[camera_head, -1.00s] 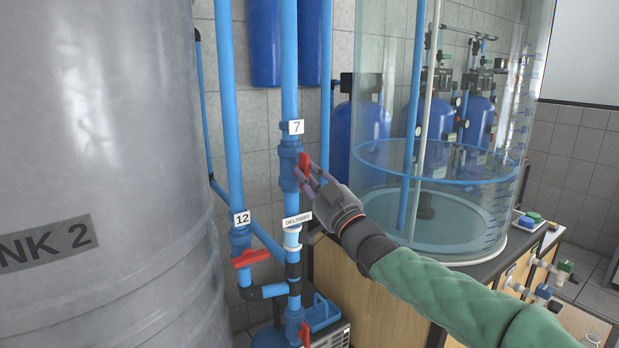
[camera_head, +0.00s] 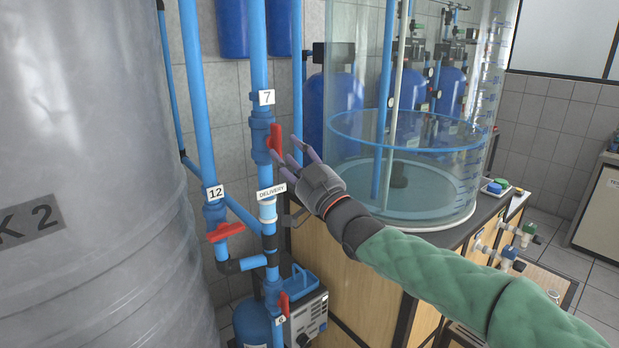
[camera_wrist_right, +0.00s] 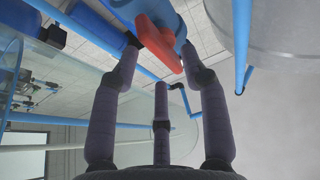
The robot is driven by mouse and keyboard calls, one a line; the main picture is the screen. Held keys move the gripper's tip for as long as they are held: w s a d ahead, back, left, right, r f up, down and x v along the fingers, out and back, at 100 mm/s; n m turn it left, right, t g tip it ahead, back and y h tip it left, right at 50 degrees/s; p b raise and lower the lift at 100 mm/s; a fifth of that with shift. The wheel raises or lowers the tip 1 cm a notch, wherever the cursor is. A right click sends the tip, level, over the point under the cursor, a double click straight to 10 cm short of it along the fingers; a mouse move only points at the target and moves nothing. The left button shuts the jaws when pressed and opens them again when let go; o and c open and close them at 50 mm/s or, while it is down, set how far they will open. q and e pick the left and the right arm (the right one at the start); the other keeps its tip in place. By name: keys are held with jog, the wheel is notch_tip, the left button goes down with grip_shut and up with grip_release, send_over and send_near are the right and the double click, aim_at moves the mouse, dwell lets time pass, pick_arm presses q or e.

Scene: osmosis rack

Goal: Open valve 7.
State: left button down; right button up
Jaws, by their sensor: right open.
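Valve 7 (camera_head: 261,135) is a blue valve on the vertical blue pipe, under a white label "7" (camera_head: 266,97). Its red handle (camera_head: 275,141) stands upright, along the pipe. My right gripper (camera_head: 286,154) is just right of and below the handle, with its fingers spread and nothing held. In the wrist view, the red handle (camera_wrist_right: 158,44) shows beyond the fingertips, between the two outer fingers (camera_wrist_right: 166,68). Contact with the handle cannot be made out. My left gripper is not in view.
Valve 12's red handle (camera_head: 226,232) lies crosswise at lower left, near a "DELIVERY" label (camera_head: 271,191). Another red handle (camera_head: 284,303) is below. The large grey tank (camera_head: 90,150) fills the left. A clear cylindrical tank (camera_head: 440,185) stands on the bench at right.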

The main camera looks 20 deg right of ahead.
jog(key=v, duration=0.8)
jog(key=shift+s+f, duration=0.25)
jog(key=shift+s, duration=0.1)
jog(key=shift+d, duration=0.1)
jog(key=w+a+f+m+g+h, duration=0.1)
jog(key=w+f+m+g+h, duration=0.15)
jog(key=f, duration=0.65)
jog(key=w+f+m+g+h, duration=0.1)
jog(key=w+f, duration=0.3)
jog(key=f, duration=0.6)
notch_tip(320, 180, down, 22)
jog(key=s+a+m+g+p, duration=0.2)
jog(key=g, duration=0.3)
jog(key=s+a+f+m+g+h, duration=0.15)
jog(key=s+f+g, duration=0.25)
jog(key=s+f, duration=0.65)
jog(key=s+a+f+g, duration=0.2)
jog(key=s+f+g, duration=0.2)
jog(key=s+f, duration=0.7)
jog(key=s+a+f+g+p, duration=0.1)
jog(key=s+f+g, duration=0.2)
jog(key=s+f, duration=0.4)
jog(key=shift+s+a+f+g, duration=0.15)
jog(key=shift+s+f+g, duration=0.15)
jog(key=shift+s, duration=0.25)
